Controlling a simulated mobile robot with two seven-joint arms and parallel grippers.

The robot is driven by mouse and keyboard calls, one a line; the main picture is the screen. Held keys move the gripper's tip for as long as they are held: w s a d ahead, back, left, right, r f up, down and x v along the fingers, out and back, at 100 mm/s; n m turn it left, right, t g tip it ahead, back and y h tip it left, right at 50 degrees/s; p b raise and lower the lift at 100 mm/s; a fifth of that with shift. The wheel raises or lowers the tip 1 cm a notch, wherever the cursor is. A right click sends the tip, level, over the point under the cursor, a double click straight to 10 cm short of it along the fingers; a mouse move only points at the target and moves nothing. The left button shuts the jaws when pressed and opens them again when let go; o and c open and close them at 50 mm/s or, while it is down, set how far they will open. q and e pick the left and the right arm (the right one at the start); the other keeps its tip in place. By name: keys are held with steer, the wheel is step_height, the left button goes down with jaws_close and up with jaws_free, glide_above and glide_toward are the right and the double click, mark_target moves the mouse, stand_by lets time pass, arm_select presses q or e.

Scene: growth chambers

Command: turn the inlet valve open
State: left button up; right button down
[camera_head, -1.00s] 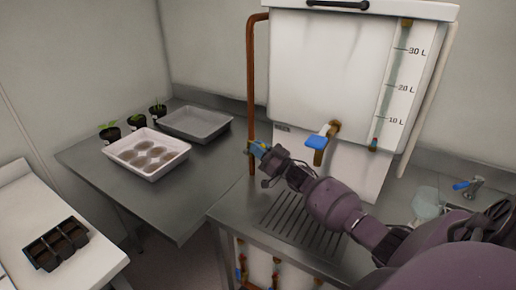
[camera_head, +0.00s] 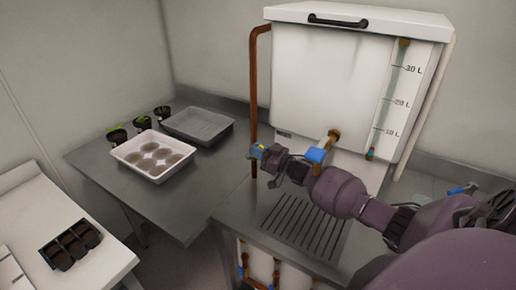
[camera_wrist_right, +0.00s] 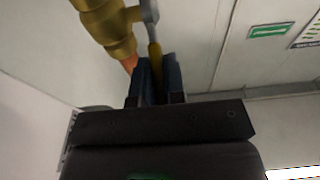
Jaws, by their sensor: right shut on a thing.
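In the head view my right gripper (camera_head: 258,152) is at the copper pipe (camera_head: 254,90) left of the white tank (camera_head: 325,75). The gripper and wrist hide most of the valve there, so I cannot tell how far the lever is turned. My left gripper is out of view.
A blue-handled tap (camera_head: 318,154) on the tank front is close behind my right arm. A slotted drain (camera_head: 300,228) lies below. A white tray (camera_head: 128,152), grey tray (camera_head: 197,122) and several potted seedlings stand on the left bench.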

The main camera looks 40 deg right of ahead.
steer(key=shift+r, duration=0.1)
steer(key=c, duration=1.2)
jaws_free()
